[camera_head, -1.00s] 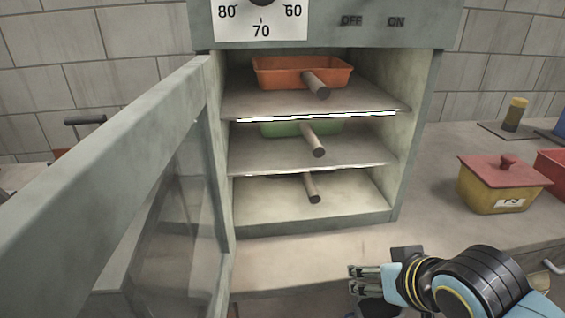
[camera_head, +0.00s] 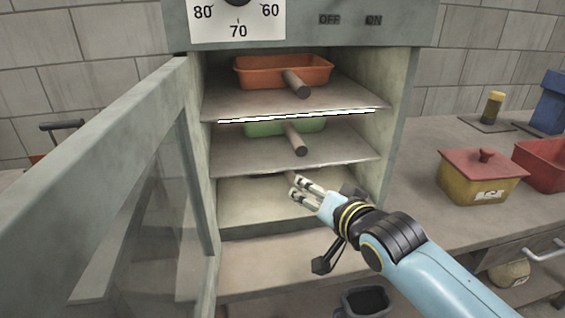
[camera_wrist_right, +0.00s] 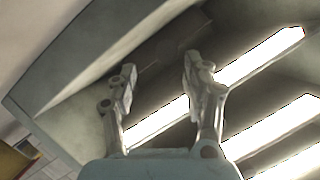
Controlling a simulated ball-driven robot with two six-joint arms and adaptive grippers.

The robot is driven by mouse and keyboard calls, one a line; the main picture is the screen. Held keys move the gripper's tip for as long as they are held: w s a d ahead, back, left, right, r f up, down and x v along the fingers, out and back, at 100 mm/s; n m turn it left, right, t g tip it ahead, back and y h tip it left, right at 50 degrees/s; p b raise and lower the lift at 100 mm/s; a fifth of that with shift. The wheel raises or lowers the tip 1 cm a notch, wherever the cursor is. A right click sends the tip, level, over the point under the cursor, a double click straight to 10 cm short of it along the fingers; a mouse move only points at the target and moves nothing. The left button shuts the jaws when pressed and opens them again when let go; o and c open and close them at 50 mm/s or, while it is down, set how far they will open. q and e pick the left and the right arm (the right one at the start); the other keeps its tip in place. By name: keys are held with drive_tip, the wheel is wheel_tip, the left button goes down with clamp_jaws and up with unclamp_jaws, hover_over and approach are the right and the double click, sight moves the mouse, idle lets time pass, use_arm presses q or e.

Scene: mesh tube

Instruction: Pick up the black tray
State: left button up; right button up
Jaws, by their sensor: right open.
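The black tray is mostly hidden in the bottom compartment of the open oven. Only a small part of what looks like its handle (camera_head: 290,175) shows under the middle shelf. My right gripper (camera_head: 297,187) is open at the front of the bottom compartment, with its fingertips close to that handle. I cannot tell whether they touch it. In the right wrist view the two fingers (camera_wrist_right: 160,64) are spread apart, with a dim brownish shape (camera_wrist_right: 172,42) beyond them that I cannot identify surely. My left gripper is not in view.
An orange tray (camera_head: 262,77) sits on the top shelf and a green tray (camera_head: 265,128) on the middle shelf, handles outward. The oven door (camera_head: 90,185) stands open on the left. A yellow pot with a red lid (camera_head: 482,178) stands on the counter at right.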

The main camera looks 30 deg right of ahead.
sight(300, 188)
drive_tip(key=x, duration=0.6)
drive_tip(key=shift+a+r, duration=0.15)
drive_tip(key=shift+a, duration=0.15)
drive_tip(key=shift+c, duration=0.3)
clamp_jaws()
drive_tip(key=shift+r, duration=0.1)
